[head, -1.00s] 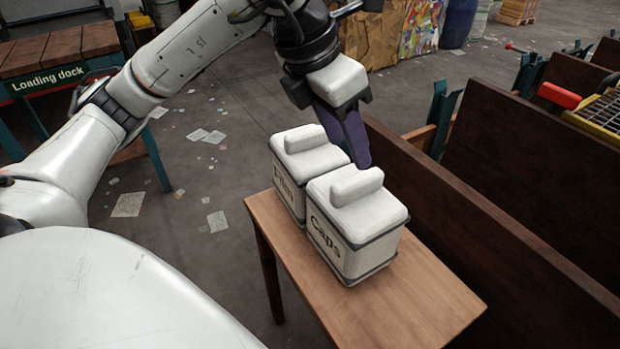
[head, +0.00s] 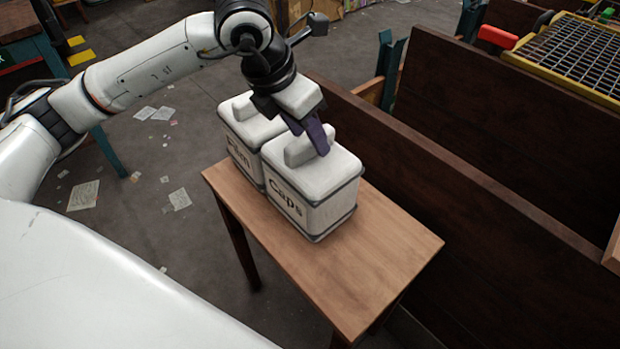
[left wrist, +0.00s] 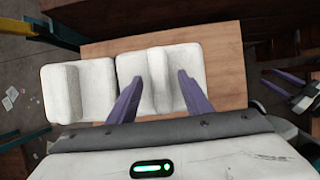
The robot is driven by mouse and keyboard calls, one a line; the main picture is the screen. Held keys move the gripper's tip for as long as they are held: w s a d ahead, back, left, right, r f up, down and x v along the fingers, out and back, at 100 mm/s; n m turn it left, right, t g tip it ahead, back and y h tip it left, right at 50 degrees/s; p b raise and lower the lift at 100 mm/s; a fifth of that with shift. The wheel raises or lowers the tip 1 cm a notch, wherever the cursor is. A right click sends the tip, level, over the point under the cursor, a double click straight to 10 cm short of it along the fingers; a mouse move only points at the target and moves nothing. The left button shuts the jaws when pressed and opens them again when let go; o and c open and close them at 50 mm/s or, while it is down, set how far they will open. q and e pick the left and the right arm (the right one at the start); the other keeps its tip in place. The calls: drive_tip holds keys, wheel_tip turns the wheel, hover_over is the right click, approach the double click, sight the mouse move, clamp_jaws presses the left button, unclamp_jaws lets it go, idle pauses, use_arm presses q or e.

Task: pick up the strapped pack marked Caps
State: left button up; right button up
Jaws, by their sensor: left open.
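The Caps pack (head: 318,187) is a white box with dark straps and a raised grip bar on its lid. It stands upright on a small wooden table (head: 385,250). In the left wrist view the Caps pack (left wrist: 187,65) lies under my left gripper (left wrist: 166,75), whose purple fingers are open with the grip bar between them in the picture. In the head view my left gripper (head: 310,138) is above the lid at the bar; contact is unclear. Purple fingers, apparently of my right gripper (left wrist: 280,85), show at the right edge of the left wrist view; their opening is unclear.
A similar pack marked Film (head: 240,150) stands close beside the Caps pack, farther back; it is also in the left wrist view (left wrist: 90,85). A dark wooden wall (head: 440,175) runs along the table's right side. The table's near end is bare.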

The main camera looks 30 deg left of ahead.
use_arm(q)
drive_tip(key=shift+f+b, duration=0.25)
drive_tip(key=shift+b, duration=0.2)
idle(0.5)
drive_tip(key=shift+c, duration=0.4)
clamp_jaws()
idle(0.9)
drive_tip(key=shift+r, duration=0.1)
